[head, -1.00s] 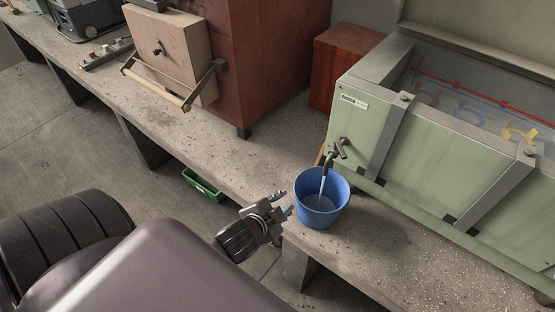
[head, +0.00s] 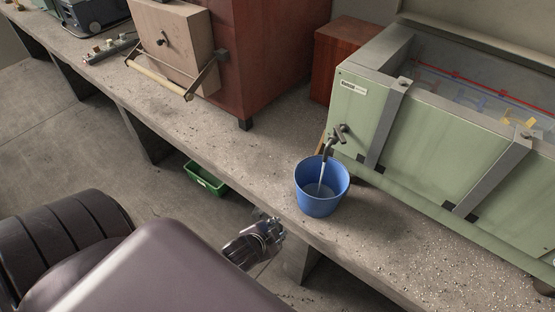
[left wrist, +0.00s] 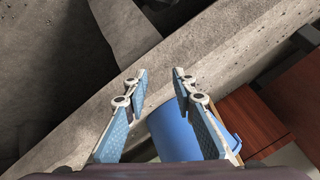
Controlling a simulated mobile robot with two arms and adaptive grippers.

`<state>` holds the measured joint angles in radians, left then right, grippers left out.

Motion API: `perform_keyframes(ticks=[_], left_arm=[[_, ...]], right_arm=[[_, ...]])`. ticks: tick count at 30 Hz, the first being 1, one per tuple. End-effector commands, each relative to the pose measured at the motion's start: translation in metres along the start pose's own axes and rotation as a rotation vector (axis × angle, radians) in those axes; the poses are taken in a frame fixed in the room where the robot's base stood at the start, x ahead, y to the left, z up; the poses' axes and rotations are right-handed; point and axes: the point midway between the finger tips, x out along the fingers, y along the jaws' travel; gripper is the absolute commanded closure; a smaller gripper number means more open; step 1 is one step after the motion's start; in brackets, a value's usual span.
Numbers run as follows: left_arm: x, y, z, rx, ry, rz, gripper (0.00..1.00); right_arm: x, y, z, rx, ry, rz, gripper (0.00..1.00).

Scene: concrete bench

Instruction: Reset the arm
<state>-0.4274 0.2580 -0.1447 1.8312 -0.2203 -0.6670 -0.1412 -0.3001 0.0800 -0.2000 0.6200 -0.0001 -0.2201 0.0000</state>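My left gripper (head: 274,226) is beside the bench's front edge, left of and apart from the blue bucket (head: 319,204) in the head view. In the left wrist view its two fingers (left wrist: 159,76) stand apart with nothing held between them. The blue bucket (left wrist: 172,136) shows beyond and partly behind the fingers there. My right gripper is in neither view.
The concrete bench (head: 262,178) runs diagonally across. A green tank (head: 430,135) stands at right, a red-brown cabinet (head: 262,50) at the back, with a smaller red-brown box (head: 340,50) nearby. A green tray (head: 206,179) lies below the bench. Floor at left is mostly clear.

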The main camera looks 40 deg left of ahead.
Motion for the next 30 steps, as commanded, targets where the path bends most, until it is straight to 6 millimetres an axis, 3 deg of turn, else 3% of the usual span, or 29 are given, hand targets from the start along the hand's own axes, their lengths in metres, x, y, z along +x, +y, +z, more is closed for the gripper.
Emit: perform_keyframes(ticks=[13,17,20,23,30], left_arm=[[0.000,0.000,0.000,0.000,0.001,0.000,0.75],[0.006,0.008,0.010,-0.008,-0.016,0.013,0.75],[0.019,0.029,0.036,-0.030,-0.056,0.047,0.75],[0.036,0.060,0.076,-0.066,-0.115,0.096,0.75],[0.052,0.150,0.182,-0.169,-0.276,0.216,0.75]], right_arm=[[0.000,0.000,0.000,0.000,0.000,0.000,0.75],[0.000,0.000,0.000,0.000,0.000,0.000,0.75],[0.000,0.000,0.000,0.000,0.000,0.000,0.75],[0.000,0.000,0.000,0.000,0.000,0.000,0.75],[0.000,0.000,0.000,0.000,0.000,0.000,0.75]])
